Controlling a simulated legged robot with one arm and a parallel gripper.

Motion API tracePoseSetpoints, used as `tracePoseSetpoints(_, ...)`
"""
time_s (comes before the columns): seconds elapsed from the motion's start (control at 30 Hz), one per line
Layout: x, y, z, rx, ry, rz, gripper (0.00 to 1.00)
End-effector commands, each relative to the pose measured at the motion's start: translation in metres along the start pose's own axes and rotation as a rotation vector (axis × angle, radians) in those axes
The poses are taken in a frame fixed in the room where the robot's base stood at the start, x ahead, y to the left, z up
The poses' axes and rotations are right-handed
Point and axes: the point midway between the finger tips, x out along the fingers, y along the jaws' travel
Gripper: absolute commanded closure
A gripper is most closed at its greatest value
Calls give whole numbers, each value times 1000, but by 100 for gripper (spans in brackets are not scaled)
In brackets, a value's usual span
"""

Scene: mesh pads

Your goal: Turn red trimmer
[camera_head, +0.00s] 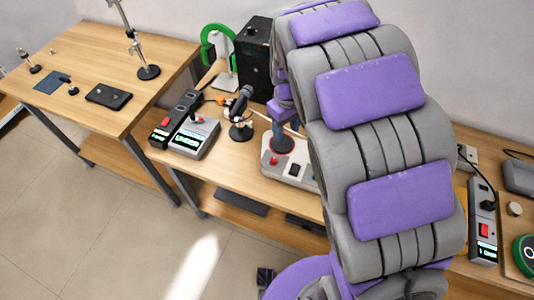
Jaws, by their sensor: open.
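A pale grey control box (292,171) stands on the long bench, partly hidden by my arm. A small red knob (273,160) sits near its left front; it may be the red trimmer, but it is too small to be sure. A dark upright piece on a red round base (283,145) rises from the same box. My large grey and purple arm fills the centre right. Its small purple far end, with my gripper (283,112), shows just above the box. The jaws are open, but the fingers are small and hard to make out. I cannot tell whether they touch anything.
Left of the box are a microphone-like stand (241,115), a grey display device (195,138) and a black power strip (175,120). A black case (254,62) stands behind. A switch unit (483,225) is at right. Another wooden table (70,60) is at left, with floor in front.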

Motion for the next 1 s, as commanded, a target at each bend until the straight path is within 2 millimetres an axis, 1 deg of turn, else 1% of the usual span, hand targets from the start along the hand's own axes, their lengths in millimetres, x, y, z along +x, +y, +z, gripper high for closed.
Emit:
tracePoseSetpoints(0.03, 10, -2, -11, -29, 0, -1, 50)
tracePoseSetpoints(0.1, 16, -3, -23, -61, 8, 1, 50)
tracePoseSetpoints(0.2, 21, -4, -32, -87, 15, 1, 50)
tracePoseSetpoints(0.33, 28, -4, -35, -94, 16, 0, 50)
tracePoseSetpoints(0.43, 40, -4, -35, -94, 16, 0, 50)
tracePoseSetpoints(1.0, 152, -4, -36, -94, 10, -1, 50)
